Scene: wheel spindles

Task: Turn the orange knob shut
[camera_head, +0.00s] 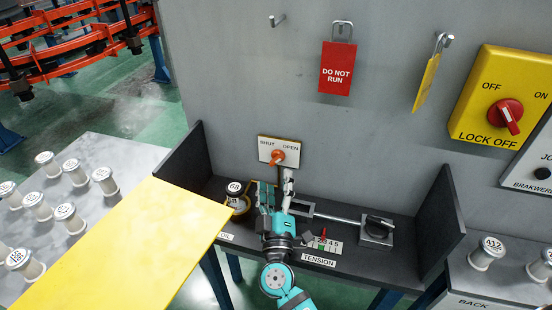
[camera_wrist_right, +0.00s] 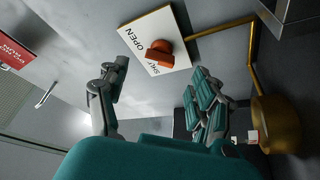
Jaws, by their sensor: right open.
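The orange knob (camera_head: 278,156) sits on a small white plate (camera_head: 262,142) marked SHUT on the left and OPEN on the right, low on the grey wall. My right gripper (camera_head: 277,184) is just below and in front of the plate, its fingers apart and empty. In the right wrist view the orange knob (camera_wrist_right: 160,53) shows beyond the gap between the open fingers (camera_wrist_right: 160,82), apart from them. Its exact turn is hard to tell. My left gripper is in neither view.
A black shelf (camera_head: 400,240) with dark side walls surrounds my right arm. A brass pipe (camera_wrist_right: 250,55) runs beside the knob. A yellow panel (camera_head: 130,240) lies at the left front.

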